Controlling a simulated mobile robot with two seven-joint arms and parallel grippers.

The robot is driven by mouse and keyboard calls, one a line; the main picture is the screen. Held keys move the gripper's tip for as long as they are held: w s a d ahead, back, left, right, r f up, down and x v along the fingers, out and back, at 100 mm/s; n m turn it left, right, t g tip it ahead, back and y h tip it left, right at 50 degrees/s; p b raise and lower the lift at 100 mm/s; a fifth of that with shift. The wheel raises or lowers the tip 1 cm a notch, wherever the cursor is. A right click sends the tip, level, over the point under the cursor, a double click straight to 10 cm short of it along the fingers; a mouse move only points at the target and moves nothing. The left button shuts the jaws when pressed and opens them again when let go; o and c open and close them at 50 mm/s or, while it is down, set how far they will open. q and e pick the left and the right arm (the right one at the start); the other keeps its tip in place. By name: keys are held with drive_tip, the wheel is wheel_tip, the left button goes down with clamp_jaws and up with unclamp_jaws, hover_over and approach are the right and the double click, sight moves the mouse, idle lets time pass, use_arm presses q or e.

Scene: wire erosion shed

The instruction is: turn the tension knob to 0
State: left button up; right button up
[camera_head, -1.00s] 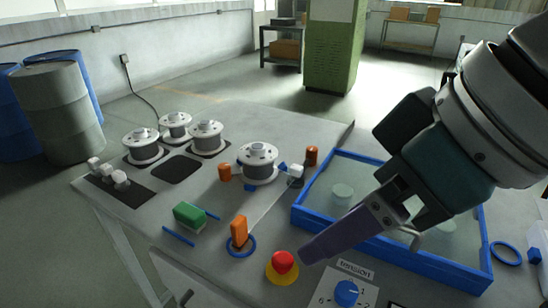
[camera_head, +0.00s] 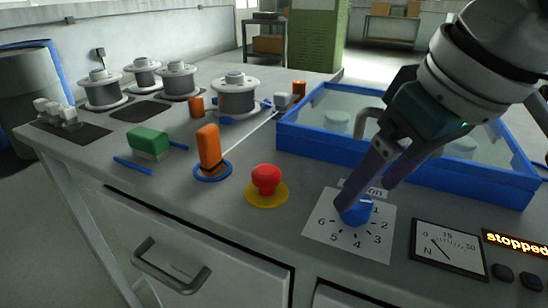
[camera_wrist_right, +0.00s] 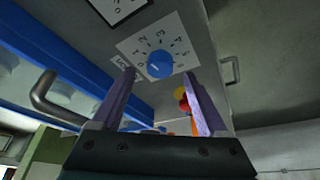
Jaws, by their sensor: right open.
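The blue tension knob (camera_head: 357,212) sits on a white dial plate (camera_head: 322,238) with printed numbers on the worktable. The tension label (camera_head: 377,192) behind it is partly covered by my right gripper. My right gripper (camera_head: 368,194) is open, its purple fingers spread above the knob; one fingertip overlaps the knob's left edge in the head view. In the right wrist view, the knob (camera_wrist_right: 159,64) shows between and beyond the fingertips (camera_wrist_right: 158,75). A small pale mark shows on the knob, but its exact number is unclear. Whether a finger touches the knob cannot be told. My left gripper is not in view.
A red emergency button (camera_head: 266,180) on a yellow base stands left of the dial. A blue-rimmed tank (camera_head: 320,143) lies behind it. A gauge (camera_head: 448,248) and a lit "stopped" display (camera_head: 516,243) are to the right. Spools stand at the back left.

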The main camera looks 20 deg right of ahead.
sight(361, 203)
drive_tip(key=shift+b+x, duration=0.3)
drive_tip(key=shift+x, duration=1.4)
drive_tip(key=shift+c, duration=0.3)
drive_tip(key=shift+r, duration=0.1)
clamp_jaws()
